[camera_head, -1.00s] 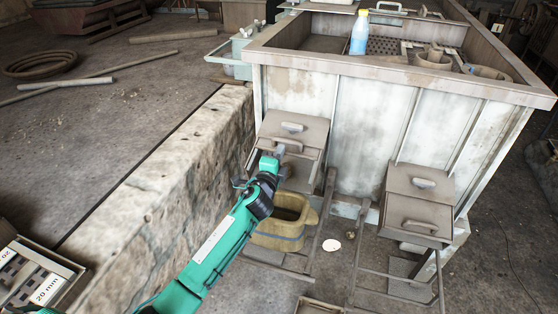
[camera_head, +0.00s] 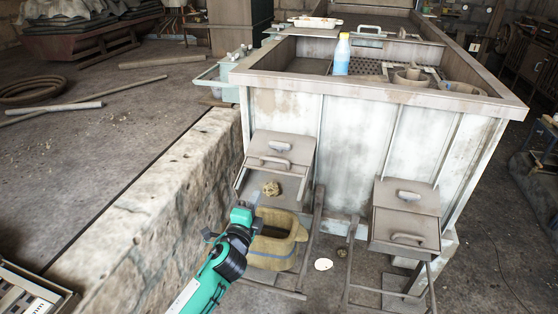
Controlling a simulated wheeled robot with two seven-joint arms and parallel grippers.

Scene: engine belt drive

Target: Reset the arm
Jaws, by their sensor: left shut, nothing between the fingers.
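My left arm comes up from the bottom, and its green and black gripper (camera_head: 250,207) is shut and empty. It shows in front of the left hatch box, beside the rim of a yellowish bucket (camera_head: 272,261). I cannot tell whether it touches the bucket. The left hatch box (camera_head: 284,146) on the tank front has grey handles. A brownish round lump (camera_head: 270,188) lies on its lower sloping part, just above the gripper. My right gripper is not in view.
A right hatch box (camera_head: 405,215) sits on the same pale metal tank (camera_head: 357,150). A blue bottle (camera_head: 342,55) stands on the tank top. A stone wall (camera_head: 165,205) runs along the left. A white disc (camera_head: 323,265) lies on the floor by metal rails.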

